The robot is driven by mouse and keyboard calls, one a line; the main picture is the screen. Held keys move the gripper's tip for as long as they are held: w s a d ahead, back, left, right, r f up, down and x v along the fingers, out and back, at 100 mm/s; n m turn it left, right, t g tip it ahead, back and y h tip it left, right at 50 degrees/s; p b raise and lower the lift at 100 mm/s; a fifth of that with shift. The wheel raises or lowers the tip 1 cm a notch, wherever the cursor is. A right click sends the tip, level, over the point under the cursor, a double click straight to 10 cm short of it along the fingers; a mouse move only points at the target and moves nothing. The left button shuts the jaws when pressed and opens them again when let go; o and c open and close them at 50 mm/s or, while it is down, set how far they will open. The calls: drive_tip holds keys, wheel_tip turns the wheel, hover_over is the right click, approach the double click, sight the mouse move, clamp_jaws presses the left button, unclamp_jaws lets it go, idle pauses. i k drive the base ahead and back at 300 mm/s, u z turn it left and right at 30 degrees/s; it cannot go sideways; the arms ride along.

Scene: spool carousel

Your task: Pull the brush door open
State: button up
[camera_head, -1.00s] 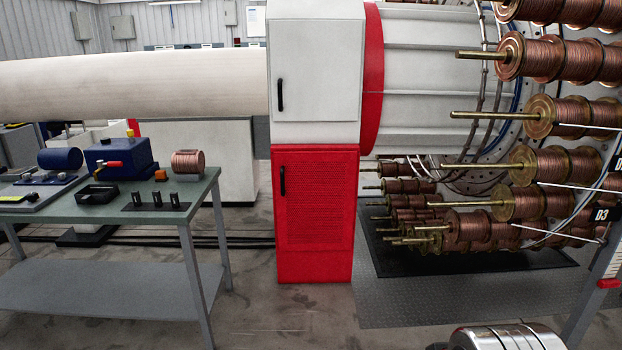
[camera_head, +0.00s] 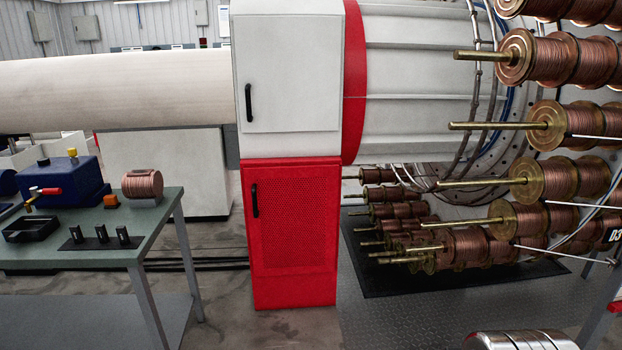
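A cabinet stands near the middle of the view, in front of the large machine. Its upper part has a white door (camera_head: 290,75) with a black vertical handle (camera_head: 249,103) at its left edge. Its lower part has a red mesh door (camera_head: 295,220) with a black vertical handle (camera_head: 255,200) at its upper left. Both doors look shut. I see no label that tells which one is the brush door. My gripper is not in view.
A green-topped workbench (camera_head: 60,250) with a blue box (camera_head: 62,182) and a copper spool (camera_head: 142,183) stands at the left. Copper spools on brass rods (camera_head: 488,183) jut out at the right. Some floor (camera_head: 440,315) in front of the cabinet is clear.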

sight(289, 71)
drive_tip(key=u, duration=0.1)
drive_tip(key=i, duration=2.1)
drive_tip(key=u, duration=0.7)
drive_tip(key=i, duration=0.7)
drive_tip(key=u, duration=0.8)
drive_tip(key=i, duration=0.8)
drive_tip(key=u, duration=0.4)
